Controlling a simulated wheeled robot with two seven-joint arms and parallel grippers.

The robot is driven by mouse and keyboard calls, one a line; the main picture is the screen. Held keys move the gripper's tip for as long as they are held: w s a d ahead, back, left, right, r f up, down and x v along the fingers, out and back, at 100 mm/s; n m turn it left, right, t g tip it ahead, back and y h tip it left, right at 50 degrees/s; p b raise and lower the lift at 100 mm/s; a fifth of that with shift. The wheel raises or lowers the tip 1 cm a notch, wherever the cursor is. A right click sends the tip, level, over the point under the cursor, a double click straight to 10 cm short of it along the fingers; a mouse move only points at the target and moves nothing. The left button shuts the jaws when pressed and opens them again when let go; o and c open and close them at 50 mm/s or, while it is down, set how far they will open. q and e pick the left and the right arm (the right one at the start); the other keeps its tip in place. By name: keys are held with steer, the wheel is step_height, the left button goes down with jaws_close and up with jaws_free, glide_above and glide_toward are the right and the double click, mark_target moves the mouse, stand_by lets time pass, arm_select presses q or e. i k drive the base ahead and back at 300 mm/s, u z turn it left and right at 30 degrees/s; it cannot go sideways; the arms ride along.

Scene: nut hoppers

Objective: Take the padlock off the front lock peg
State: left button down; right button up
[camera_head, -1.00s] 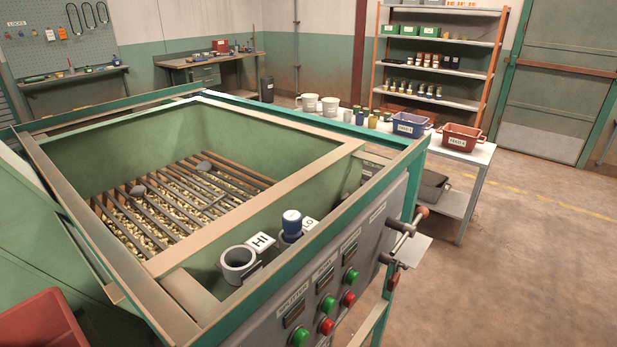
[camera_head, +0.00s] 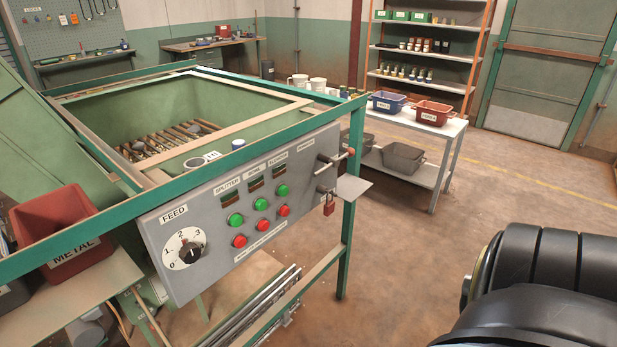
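A red padlock (camera_head: 328,207) hangs at the right end of the grey control panel, below a small grey plate (camera_head: 353,188). It hangs from a peg (camera_head: 324,190) at the panel's lower right corner; the exact fit of its shackle is too small to tell. A lever with a reddish-brown knob (camera_head: 350,152) sticks out above it. Part of my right arm (camera_head: 545,290) fills the lower right corner, well apart from the padlock. Neither gripper shows.
The control panel (camera_head: 215,250) carries a feed dial (camera_head: 190,252) and green and red buttons. A teal frame post (camera_head: 350,240) stands just right of the padlock. A red METAL bin (camera_head: 62,225) is at the left. A white table (camera_head: 440,125) stands behind. Floor at right is clear.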

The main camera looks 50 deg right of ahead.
mark_target(329, 207)
steer(key=z, duration=1.2)
steer(key=i, duration=0.85)
steer(key=u, duration=3.05)
steer(key=k, duration=1.75)
steer(key=z, duration=1.3)
steer(key=i, duration=0.35)
steer(key=z, duration=0.05)
